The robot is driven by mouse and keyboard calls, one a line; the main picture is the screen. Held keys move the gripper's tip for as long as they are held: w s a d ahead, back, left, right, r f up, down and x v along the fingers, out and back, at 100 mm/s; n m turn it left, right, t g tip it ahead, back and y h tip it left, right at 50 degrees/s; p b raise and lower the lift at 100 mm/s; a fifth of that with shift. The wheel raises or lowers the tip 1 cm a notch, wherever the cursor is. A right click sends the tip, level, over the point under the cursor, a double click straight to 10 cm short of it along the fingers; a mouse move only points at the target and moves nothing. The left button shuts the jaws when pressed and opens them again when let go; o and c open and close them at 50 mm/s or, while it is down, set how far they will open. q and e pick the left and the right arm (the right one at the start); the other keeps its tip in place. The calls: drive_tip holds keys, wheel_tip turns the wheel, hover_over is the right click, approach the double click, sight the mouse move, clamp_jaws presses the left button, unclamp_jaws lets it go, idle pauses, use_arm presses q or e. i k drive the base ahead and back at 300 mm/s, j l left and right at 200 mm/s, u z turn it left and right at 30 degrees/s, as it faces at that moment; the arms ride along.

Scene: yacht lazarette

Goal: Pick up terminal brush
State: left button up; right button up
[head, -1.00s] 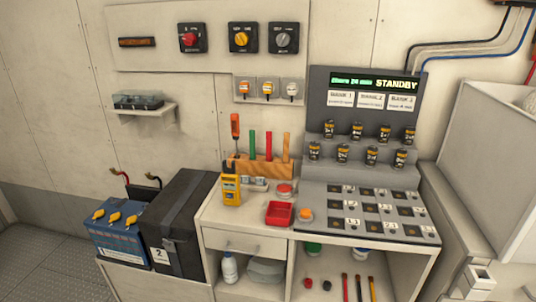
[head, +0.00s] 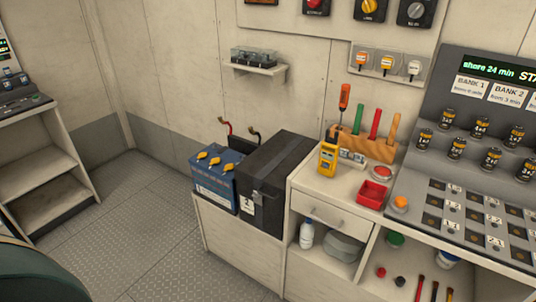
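No thing in view is clearly marked as the terminal brush. A wooden tool block (head: 372,146) on the bench holds upright tools: an orange screwdriver (head: 344,97), a green handle (head: 359,119), a red handle (head: 375,122) and a tan wooden handle (head: 393,129). The lower ends of these tools are hidden in the block, so I cannot tell which is a brush. Several thin red and yellow handles (head: 420,288) stand in the open shelf below, cut off by the bottom edge. Neither of my grippers is in view.
A yellow meter (head: 328,155), a red tray (head: 372,194) and a red button (head: 381,173) are on the bench before the block. A blue battery (head: 214,181) and a black box (head: 276,185) stand left. Open floor (head: 140,235) lies further left.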

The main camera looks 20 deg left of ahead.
sight(377, 112)
drive_tip(key=i+l, duration=0.45)
drive_tip(key=i+l+u, duration=0.1)
drive_tip(key=u, duration=0.25)
drive_tip(key=i+l+u, duration=0.1)
drive_tip(key=u, duration=0.25)
drive_tip(key=l+u, duration=0.35)
drive_tip(key=i+j, duration=0.05)
